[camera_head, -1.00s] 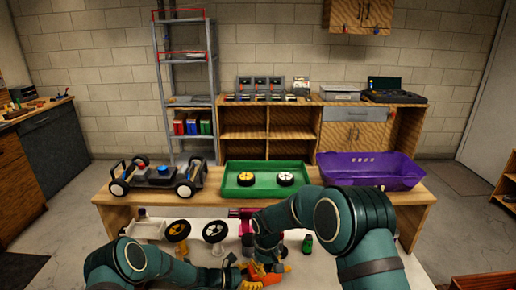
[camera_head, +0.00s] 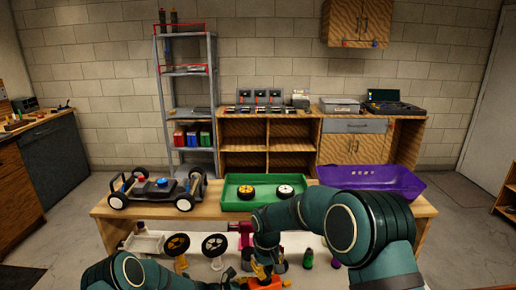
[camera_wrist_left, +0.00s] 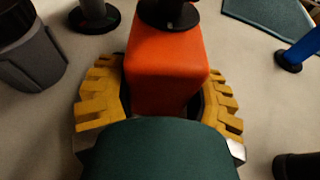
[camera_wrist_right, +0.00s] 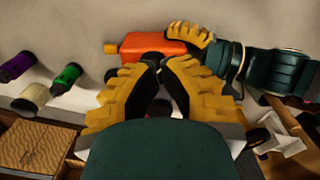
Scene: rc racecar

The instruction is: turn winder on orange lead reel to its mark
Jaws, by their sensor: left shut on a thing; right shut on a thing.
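The orange lead reel (camera_head: 264,285) is at the bottom of the head view, low over the pale worktop. In the left wrist view its orange body (camera_wrist_left: 165,65) stands between the yellow fingers of my left gripper (camera_wrist_left: 160,98), which is shut on it. A black round part (camera_wrist_left: 168,12) sits at its far end. My right gripper (camera_wrist_right: 162,68) is shut at the reel's near side, its fingertips close together over a dark part that I take for the winder. The fingers hide most of the winder, and I cannot see the mark. The reel (camera_wrist_right: 150,46) also shows in the right wrist view.
Green (camera_wrist_right: 68,76) and purple (camera_wrist_right: 18,66) bottles stand on the worktop, clear of the reel. Wheels on stands (camera_head: 215,245) are near my left arm. Behind are a car chassis (camera_head: 155,190), a green tray (camera_head: 230,205) and a purple bin (camera_head: 372,177).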

